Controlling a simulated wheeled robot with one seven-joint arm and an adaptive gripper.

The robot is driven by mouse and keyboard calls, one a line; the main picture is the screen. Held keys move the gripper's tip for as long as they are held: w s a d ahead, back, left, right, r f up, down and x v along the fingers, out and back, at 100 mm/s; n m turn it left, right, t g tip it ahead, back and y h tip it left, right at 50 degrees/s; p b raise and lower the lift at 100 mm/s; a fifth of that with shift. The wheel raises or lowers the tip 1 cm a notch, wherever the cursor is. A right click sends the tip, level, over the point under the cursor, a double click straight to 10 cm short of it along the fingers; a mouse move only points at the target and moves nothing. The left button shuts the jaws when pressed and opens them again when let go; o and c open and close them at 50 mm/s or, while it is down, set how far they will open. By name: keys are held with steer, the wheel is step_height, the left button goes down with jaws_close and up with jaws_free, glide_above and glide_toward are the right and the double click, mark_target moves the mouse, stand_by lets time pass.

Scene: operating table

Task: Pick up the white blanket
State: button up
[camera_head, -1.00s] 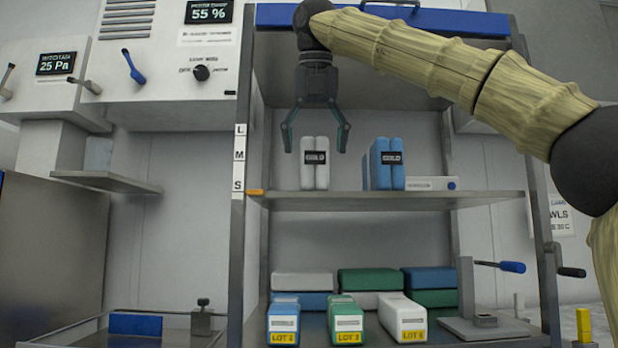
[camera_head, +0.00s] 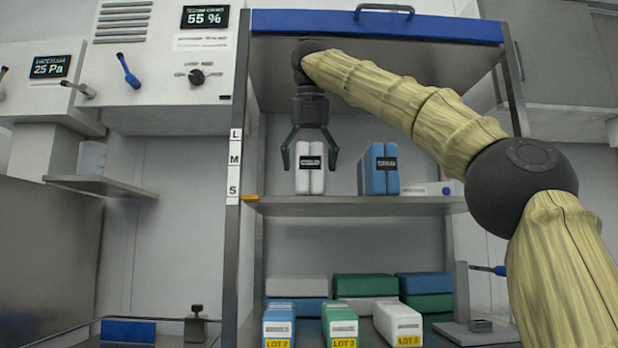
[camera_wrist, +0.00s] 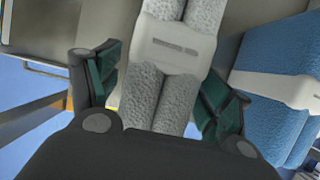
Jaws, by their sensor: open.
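In the wrist view the white blanket (camera_wrist: 160,95) lies between my gripper's two green-padded fingers (camera_wrist: 160,90). Small gaps show between the pads and the blanket, so it does not look clamped.
A blue blanket bundle (camera_head: 378,172) stands to the right on the same shelf (camera_head: 350,206), with a flat white box (camera_head: 425,189) beside it. A cabinet post (camera_head: 239,170) is to the left. Folded packs (camera_head: 365,285) and labelled boxes (camera_head: 398,322) fill the lower level.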

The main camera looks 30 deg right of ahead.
steer(key=shift+w+d+f+b, duration=0.45)
steer(key=shift+w+f, duration=0.1)
steer(key=shift+w, duration=0.1)
steer(key=shift+a, duration=0.1)
steer(key=c, duration=1.2)
